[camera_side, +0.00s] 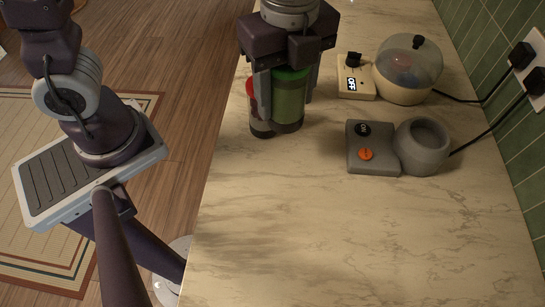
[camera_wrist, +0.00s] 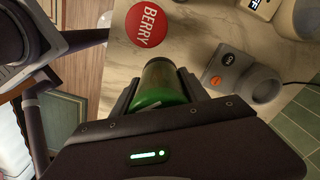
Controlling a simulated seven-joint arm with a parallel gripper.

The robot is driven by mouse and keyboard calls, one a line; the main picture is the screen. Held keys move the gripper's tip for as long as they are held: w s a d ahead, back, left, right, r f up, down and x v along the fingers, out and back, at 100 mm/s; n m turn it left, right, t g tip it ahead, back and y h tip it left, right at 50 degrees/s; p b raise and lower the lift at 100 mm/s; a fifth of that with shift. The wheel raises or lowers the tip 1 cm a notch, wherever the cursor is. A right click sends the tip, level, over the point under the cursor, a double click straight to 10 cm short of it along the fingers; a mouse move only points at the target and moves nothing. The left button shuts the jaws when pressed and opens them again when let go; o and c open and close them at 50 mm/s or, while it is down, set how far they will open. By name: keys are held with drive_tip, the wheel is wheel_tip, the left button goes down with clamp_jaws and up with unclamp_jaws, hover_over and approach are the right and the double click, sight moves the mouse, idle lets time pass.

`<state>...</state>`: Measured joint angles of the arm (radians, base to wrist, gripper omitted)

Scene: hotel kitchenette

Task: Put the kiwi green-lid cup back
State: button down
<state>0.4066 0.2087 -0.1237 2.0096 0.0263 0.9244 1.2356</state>
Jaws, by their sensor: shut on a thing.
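The green-lid cup (camera_side: 288,104) is upright, with a green body and a dark base. My gripper (camera_side: 287,92) points down and is shut around its sides. In the wrist view the green cup (camera_wrist: 160,84) sits between the fingers. I cannot tell whether its base touches the counter. A red-lid cup (camera_side: 253,104) stands close to its left, partly hidden by my finger. In the wrist view, this cup's red lid (camera_wrist: 147,25) reads BERRY.
On the marble counter (camera_side: 330,230), right of the cups, sit a grey base (camera_side: 373,163) with an orange knob and an empty round holder (camera_side: 422,147), and a cream base (camera_side: 356,87) marked OFF with a clear dome (camera_side: 408,68). Cords run to the wall sockets. The near counter is clear.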

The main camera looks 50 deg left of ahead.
drive_tip(key=s, duration=0.1)
drive_tip(key=s+f, duration=0.1)
drive_tip(key=s, duration=0.1)
drive_tip(key=shift+f+m, duration=0.2)
drive_tip(key=shift+m, duration=0.1)
wheel_tip(320, 180, down, 9)
drive_tip(key=shift+w+r, duration=0.1)
drive_tip(key=c, duration=0.6)
unclamp_jaws()
drive_tip(key=shift+f, duration=0.2)
